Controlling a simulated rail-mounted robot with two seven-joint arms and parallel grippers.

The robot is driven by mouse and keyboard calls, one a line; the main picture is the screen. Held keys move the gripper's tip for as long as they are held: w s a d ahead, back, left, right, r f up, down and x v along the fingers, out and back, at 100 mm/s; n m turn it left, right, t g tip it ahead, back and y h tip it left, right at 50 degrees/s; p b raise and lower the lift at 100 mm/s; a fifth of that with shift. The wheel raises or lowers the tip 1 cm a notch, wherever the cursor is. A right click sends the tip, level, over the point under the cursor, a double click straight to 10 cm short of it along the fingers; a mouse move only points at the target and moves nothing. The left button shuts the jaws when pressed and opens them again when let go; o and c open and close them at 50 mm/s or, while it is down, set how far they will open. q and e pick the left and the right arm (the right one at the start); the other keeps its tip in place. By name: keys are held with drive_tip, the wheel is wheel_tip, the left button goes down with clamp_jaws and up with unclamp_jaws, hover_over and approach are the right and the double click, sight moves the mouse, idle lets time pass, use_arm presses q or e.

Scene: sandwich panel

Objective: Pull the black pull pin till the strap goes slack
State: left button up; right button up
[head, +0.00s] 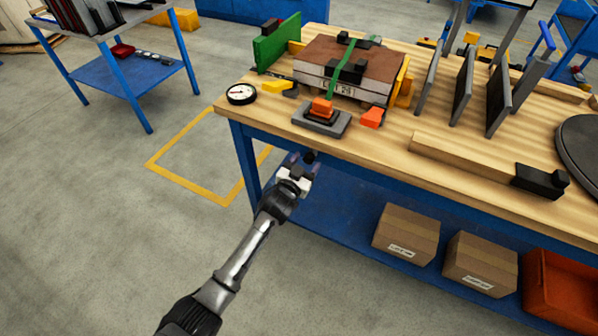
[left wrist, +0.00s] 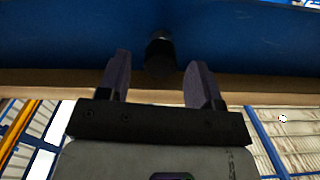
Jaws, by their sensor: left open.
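A black, knob-like part (head: 310,156), which looks like the pull pin, sits at the bench's blue front, just under the wooden edge. It also shows in the left wrist view (left wrist: 160,56), in line with the gap between my fingers. My left gripper (head: 298,163) is open at it, one finger on each side with visible gaps. Whether the fingertips reach past its end I cannot tell. The green strap (head: 352,64) runs over the brown-topped panel stack (head: 385,62) and down its front towards an orange and grey buckle-like piece (head: 323,110). My right gripper is out of view.
The wooden bench edge (head: 400,166) is right above my left gripper. A round dial gauge (head: 241,93) lies at the bench's left corner. Cardboard boxes (head: 407,234) stand on the lower blue shelf (head: 345,218).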

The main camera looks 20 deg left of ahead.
use_arm(q)
drive_tip(key=s+a+p, duration=0.2)
drive_tip(key=s+p, duration=0.3)
drive_tip(key=s, duration=0.8)
drive_tip(key=shift+s+a, duration=0.2)
drive_tip(key=shift+s, duration=0.05)
